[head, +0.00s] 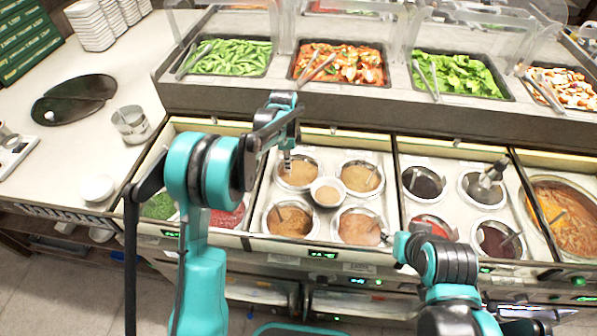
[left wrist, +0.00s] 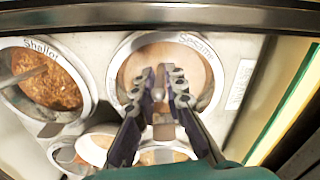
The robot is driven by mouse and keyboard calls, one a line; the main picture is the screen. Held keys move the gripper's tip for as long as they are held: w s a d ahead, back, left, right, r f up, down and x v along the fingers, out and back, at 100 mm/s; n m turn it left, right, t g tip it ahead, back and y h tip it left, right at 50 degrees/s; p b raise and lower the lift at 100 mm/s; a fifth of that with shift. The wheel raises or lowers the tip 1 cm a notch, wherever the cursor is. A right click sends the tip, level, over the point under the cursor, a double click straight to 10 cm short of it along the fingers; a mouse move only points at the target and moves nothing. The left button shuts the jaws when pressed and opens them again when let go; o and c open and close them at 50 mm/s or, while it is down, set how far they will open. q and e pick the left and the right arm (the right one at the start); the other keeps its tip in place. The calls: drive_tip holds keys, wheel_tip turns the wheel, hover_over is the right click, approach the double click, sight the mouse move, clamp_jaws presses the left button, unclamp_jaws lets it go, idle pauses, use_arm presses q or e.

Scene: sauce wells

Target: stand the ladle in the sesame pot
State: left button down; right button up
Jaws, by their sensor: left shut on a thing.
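My left gripper (head: 287,152) is over the far-left pot of the middle well group. The left wrist view shows its fingers (left wrist: 163,88) shut on the ladle, with the pot labelled Sesame (left wrist: 135,66) beneath. The sesame pot (head: 298,176) holds smooth tan sauce. Little of the ladle (head: 287,167) shows; it points down toward the sauce below the fingers. I cannot tell whether it rests on the pot's bottom.
A small white bowl of tan sauce (head: 327,191) stands between the pots. The shallot pot (left wrist: 50,80) is beside the sesame pot. Other wells with ladles lie right. Vegetable trays (head: 340,64) and clear guards stand behind. The left counter (head: 60,150) has free room.

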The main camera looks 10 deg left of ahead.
use_arm(q)
drive_tip(key=shift+f, duration=0.2)
use_arm(e)
drive_tip(key=shift+f, duration=0.1)
idle(0.4)
use_arm(q)
drive_tip(key=c, duration=1.5)
unclamp_jaws()
drive_tip(key=shift+o, duration=0.3)
drive_tip(key=o, duration=0.6)
drive_tip(key=shift+r, duration=0.1)
drive_tip(key=shift+r+p, duration=2.9)
drive_tip(key=shift+r, duration=1.55)
use_arm(e)
wheel_tip(320, 180, up, 6)
drive_tip(key=shift+f, duration=0.1)
use_arm(q)
drive_tip(key=shift+f, duration=0.1)
